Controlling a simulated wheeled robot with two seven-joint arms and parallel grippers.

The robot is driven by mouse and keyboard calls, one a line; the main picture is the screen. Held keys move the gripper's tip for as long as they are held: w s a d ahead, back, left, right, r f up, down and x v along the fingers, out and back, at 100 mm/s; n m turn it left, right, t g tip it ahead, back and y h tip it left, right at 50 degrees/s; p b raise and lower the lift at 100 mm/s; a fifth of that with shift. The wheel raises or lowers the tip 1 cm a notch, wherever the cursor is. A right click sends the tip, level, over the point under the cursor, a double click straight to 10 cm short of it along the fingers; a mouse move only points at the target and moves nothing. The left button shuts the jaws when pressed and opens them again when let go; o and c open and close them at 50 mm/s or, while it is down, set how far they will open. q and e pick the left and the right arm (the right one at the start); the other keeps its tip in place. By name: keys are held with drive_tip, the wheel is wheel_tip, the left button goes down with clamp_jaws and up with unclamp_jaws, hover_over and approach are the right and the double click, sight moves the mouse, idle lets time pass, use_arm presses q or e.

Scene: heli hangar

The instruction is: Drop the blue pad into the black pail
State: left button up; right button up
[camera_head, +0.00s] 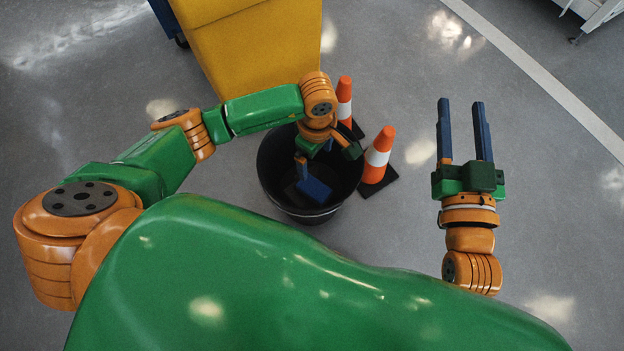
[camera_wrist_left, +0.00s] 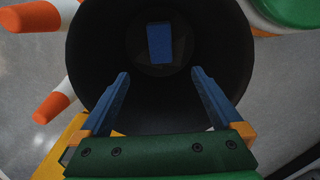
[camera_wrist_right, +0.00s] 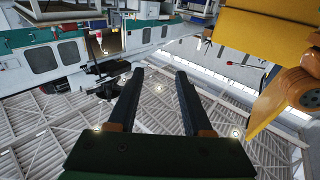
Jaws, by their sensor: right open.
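The blue pad (camera_wrist_left: 159,43) lies inside the black pail (camera_wrist_left: 95,60), at its bottom in the left wrist view. It also shows as a blue patch (camera_head: 314,190) inside the pail (camera_head: 270,158) in the head view, partly hidden by my left gripper. My left gripper (camera_wrist_left: 160,75) is over the pail mouth with its fingers apart and nothing between them; the pad is beyond the fingertips, apart from them. My right gripper (camera_head: 461,103) is open and empty, off to the right of the pail. The right wrist view shows only empty space between its fingers (camera_wrist_right: 160,72).
Two orange and white cones (camera_head: 377,157) (camera_head: 345,100) stand on the floor close to the pail's right side. A yellow cabinet-like object (camera_head: 255,45) is behind the pail. The grey floor around my right gripper is clear.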

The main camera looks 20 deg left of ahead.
use_arm(q)
wheel_tip(320, 180, up, 7)
drive_tip(key=p, duration=0.3)
use_arm(e)
drive_tip(key=s+d+f+g+h, duration=0.1)
drive_tip(key=s+d+f+g, duration=0.1)
drive_tip(key=s+f+g, duration=0.3)
drive_tip(key=s+d+f+g+h, duration=0.2)
drive_tip(key=s+f+g, duration=0.3)
drive_tip(key=f, duration=0.7)
drive_tip(key=shift+d+f+m+g+h, duration=0.2)
drive_tip(key=shift+m+g+h, duration=0.15)
drive_tip(key=shift+g, duration=0.65)
drive_tip(key=shift+s, duration=0.1)
